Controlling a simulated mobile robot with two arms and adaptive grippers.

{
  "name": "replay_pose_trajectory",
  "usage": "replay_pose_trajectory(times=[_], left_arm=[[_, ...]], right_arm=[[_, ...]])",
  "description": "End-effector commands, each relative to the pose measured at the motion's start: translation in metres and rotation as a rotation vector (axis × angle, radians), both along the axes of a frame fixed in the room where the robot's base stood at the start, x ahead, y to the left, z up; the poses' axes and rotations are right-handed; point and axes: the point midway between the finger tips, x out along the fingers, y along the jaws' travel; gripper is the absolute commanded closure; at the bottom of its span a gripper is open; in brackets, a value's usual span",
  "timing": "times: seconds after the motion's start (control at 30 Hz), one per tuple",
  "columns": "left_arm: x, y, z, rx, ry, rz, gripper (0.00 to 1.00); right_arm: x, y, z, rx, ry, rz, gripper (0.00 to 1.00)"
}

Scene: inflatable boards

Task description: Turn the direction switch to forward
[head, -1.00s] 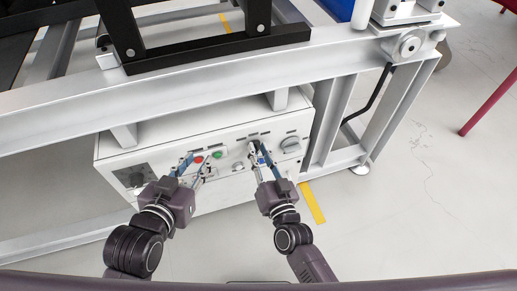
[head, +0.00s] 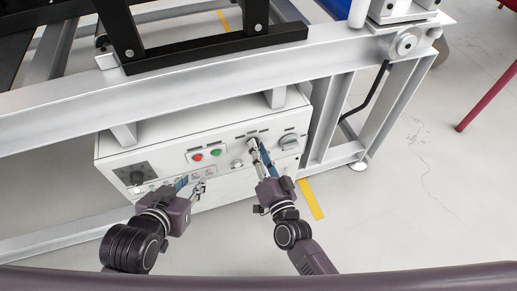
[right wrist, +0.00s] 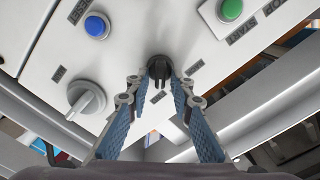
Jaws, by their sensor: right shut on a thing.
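The direction switch is a small black knob with labels around it. It shows in the right wrist view (right wrist: 158,68), between the fingertips. In the head view those fingers mostly hide it. My right gripper (head: 256,146) is shut on the knob, one fingertip on each side, and it also shows in the right wrist view (right wrist: 158,80). I cannot read the labels or tell which one the knob points to. My left gripper (head: 189,184) is open and empty in front of the lower left part of the white control box (head: 225,180).
Red (head: 197,157) and green (head: 216,153) buttons sit left of the switch. A grey rotary knob (head: 289,141) is to its right; a blue button (right wrist: 96,26) is close by. The metal frame (head: 190,90) overhangs the box.

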Motion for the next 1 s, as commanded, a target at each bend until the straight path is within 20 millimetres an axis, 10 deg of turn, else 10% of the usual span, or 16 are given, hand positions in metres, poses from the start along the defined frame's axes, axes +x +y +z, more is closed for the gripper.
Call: replay_pose_trajectory(times=[0.17,0.23,0.57,1.0], left_arm=[[0.0,0.0,0.0,0.0,0.0,0.0,0.73],[0.0,0.0,0.0,0.0,0.0,0.0,0.73],[-0.001,-0.001,0.0,0.0,0.001,-0.002,0.73],[0.0,0.0,0.0,-0.001,0.0,-0.001,0.73]], right_arm=[[0.001,0.0,0.001,0.001,-0.001,-0.001,1.0],[0.001,0.0,0.001,0.001,-0.001,-0.001,0.73],[-0.002,-0.001,0.0,0.0,0.0,0.0,0.73],[-0.077,-0.025,-0.001,-0.002,0.002,0.0,0.73]])
